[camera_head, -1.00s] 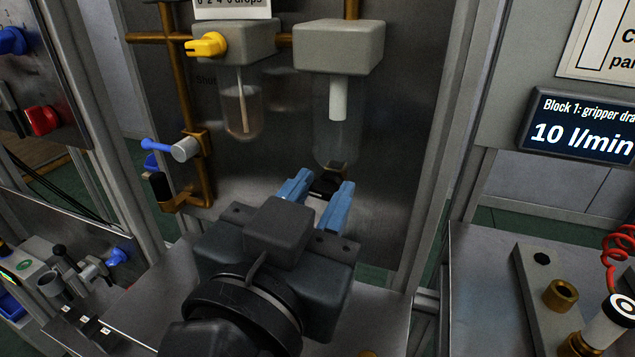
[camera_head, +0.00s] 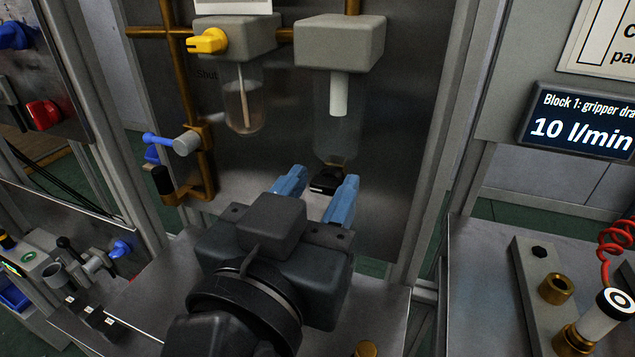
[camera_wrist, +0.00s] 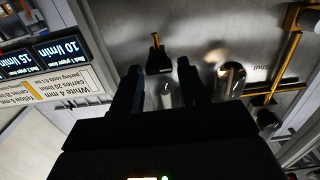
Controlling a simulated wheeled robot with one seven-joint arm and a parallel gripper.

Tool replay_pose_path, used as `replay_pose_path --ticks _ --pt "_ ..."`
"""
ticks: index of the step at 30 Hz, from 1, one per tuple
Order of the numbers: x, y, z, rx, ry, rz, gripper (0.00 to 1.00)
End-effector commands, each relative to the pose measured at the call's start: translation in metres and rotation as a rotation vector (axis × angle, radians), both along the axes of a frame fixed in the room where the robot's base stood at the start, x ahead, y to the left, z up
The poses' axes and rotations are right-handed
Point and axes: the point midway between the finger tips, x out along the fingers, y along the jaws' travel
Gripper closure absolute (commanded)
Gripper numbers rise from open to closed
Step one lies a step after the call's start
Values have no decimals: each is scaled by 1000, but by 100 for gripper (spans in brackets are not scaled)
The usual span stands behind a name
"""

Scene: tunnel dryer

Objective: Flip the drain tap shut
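A small black fitting with a brass stub, which looks like the drain tap (camera_head: 326,181), sits at the bottom of the right clear bowl (camera_head: 338,135). It also shows in the wrist view (camera_wrist: 158,60), ahead of the fingers. My gripper (camera_head: 316,190) is open, with its two blue fingers pointing at the fitting. In the head view the fitting appears between the fingertips and just beyond them. I see nothing held between the fingers. Contact between fingers and fitting cannot be made out, nor can the fitting's exact position, open or shut.
A left clear bowl (camera_head: 243,104) hangs beside it under a grey block with a yellow knob (camera_head: 207,41). Brass pipes (camera_head: 197,150) and a blue-handled valve (camera_head: 184,143) are at the left. A metal upright (camera_head: 446,150) stands at the right. A display (camera_head: 583,127) reads 10 l/min.

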Motion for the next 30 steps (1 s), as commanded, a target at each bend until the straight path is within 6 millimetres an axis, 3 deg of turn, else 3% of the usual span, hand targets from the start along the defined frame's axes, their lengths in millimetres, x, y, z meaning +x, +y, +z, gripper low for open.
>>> replay_pose_path --ticks 4,13,24,30 --pt "0 0 0 1 0 0 43" --pt "-4 2 -1 1 0 1 43" --pt "-56 21 -1 2 -1 3 43" --pt "-72 26 -1 1 0 1 43"
